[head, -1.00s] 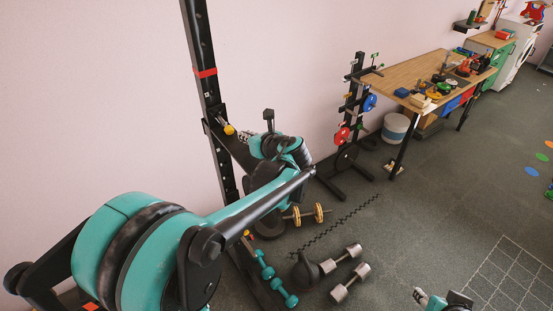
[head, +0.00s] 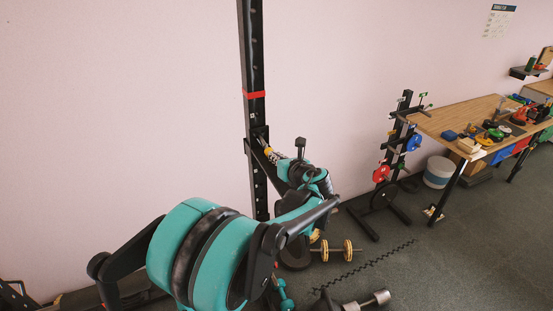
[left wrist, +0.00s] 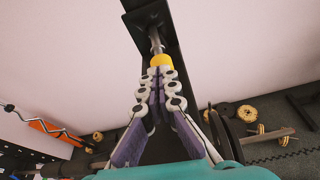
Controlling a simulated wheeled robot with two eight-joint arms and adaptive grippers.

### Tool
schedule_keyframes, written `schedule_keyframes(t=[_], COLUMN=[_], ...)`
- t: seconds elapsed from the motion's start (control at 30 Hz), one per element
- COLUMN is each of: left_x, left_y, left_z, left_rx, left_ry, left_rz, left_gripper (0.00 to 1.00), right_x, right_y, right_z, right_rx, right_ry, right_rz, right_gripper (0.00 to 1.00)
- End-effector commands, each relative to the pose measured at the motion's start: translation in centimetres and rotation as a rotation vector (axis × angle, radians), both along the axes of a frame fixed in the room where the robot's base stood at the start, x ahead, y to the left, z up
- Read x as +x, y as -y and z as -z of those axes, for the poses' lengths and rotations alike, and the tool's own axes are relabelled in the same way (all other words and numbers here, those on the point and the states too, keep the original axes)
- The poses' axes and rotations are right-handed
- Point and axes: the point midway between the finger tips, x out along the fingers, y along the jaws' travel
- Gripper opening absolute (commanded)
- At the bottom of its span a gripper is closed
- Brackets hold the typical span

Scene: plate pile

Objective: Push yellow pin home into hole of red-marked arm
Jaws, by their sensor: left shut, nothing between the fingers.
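The yellow pin (left wrist: 160,60) shows its round head in the left wrist view. Its metal shank runs from the head toward a black bracket (left wrist: 150,18), and part of the shank is bare. In the head view the yellow pin (head: 267,150) is small, beside the black upright (head: 258,60) that carries a red band (head: 254,94). My left gripper (left wrist: 160,72) is shut and empty, its fingertips right at the pin's head; it also shows in the head view (head: 272,155). I cannot tell if they touch. My right gripper is out of view.
A rack with red and blue plates (head: 382,173) and a wooden workbench (head: 460,118) stand to the right. Gold-plated dumbbells (head: 337,250) and a grey dumbbell (head: 365,301) lie on the floor. The wall behind the upright is bare.

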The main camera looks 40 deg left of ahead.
Motion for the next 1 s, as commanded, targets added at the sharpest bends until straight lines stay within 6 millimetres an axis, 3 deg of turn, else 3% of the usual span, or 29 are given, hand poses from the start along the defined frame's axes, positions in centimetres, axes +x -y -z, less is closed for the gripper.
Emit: schedule_keyframes(t=[1.0], left_x=[0.7], left_y=[-1.3], left_z=[0.0], left_rx=[0.000], left_ry=[0.000], left_rz=[-0.001], left_gripper=[0.00], right_x=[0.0], right_y=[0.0], right_z=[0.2], right_rx=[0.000], right_ry=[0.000], right_rz=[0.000], right_gripper=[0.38])
